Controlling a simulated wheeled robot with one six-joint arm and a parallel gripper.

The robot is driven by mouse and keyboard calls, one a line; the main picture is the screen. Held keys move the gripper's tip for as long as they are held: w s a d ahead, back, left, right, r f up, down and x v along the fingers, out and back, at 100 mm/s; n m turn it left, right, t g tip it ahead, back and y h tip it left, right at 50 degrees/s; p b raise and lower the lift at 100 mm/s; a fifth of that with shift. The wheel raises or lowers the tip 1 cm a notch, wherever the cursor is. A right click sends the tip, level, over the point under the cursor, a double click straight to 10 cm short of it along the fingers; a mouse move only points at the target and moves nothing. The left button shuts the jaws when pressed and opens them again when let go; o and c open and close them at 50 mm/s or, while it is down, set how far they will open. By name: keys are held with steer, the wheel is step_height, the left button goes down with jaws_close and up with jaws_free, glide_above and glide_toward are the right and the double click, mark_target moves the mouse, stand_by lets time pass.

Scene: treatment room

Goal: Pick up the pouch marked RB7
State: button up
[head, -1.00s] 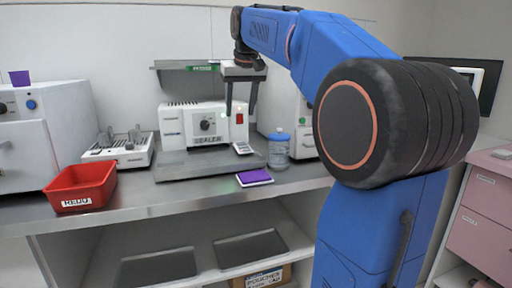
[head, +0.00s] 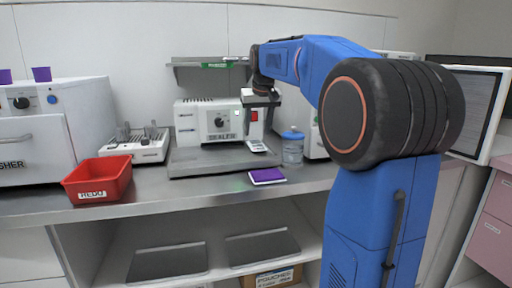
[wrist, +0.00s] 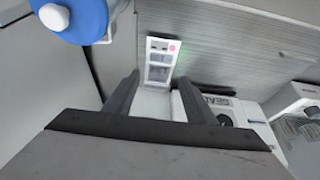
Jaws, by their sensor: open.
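A small white pouch (head: 257,147) lies at the right front of the sealer; its marking is too small to read in the head view. In the wrist view the pouch (wrist: 160,58) has dark panels and a pink dot, and RB7 cannot be made out. My gripper (head: 259,132) points down just above it. In the wrist view my gripper (wrist: 159,80) is open, with one finger on each side of the pouch's near part, and holds nothing. Whether the fingers touch the pouch cannot be told.
The sealer (head: 218,124) stands close behind the pouch. A blue-lidded jar (head: 292,150) is close on the right. A purple-topped pad (head: 267,176) lies in front. A red REDO tray (head: 98,182) and an instrument rack (head: 135,150) are at left. A shelf (head: 190,75) hangs above.

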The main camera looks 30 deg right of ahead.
mark_target(256, 143)
steer(key=shift+x, duration=2.9)
steer(key=shift+s, duration=0.15)
steer(key=c, duration=0.7)
